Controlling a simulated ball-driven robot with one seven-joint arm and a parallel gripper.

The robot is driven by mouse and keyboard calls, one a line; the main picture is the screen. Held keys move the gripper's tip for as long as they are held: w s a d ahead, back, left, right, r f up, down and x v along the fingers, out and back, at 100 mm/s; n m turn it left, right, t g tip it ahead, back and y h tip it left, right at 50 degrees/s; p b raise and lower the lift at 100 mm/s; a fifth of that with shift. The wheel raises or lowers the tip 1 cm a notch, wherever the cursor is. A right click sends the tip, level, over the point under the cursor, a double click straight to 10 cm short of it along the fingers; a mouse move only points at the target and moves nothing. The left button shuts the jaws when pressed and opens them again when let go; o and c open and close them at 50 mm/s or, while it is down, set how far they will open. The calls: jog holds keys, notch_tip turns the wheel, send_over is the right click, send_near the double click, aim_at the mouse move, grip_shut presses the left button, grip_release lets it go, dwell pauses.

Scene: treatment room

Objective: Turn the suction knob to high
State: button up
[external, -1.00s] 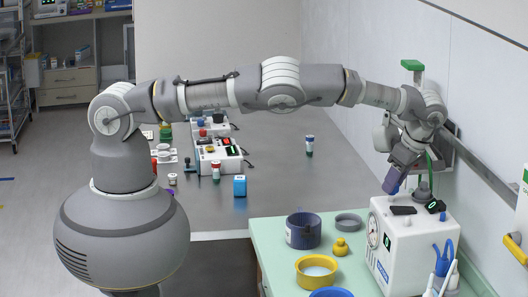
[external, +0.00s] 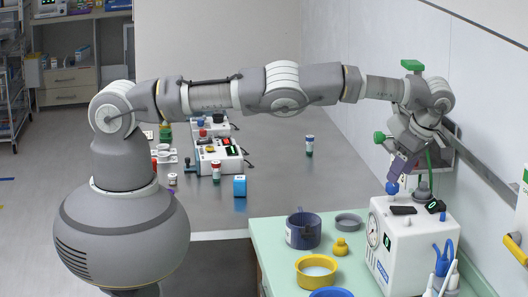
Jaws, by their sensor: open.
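The white suction unit (external: 408,253) stands on the mint-green top at the right, with a round gauge (external: 374,231) on its left face. A blue knob-like part (external: 392,188) shows at the unit's upper left rear. I cannot read its setting or make out any marks. My gripper (external: 398,176) is open, pointing down just above this blue part, with its purplish fingers close to it. I cannot tell whether they touch it.
A dark fitting and hose (external: 424,190) rise from the unit beside my gripper. The wall with a rail (external: 470,158) is close on the right. A blue pot (external: 303,231), a yellow bowl (external: 317,272) and a small yellow weight (external: 340,246) stand left of the unit.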

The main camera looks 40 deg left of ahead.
notch_tip(320, 180, up, 8)
jog(key=p, duration=0.5)
jog(key=shift+d+p, duration=0.2)
jog(key=shift+p, duration=0.2)
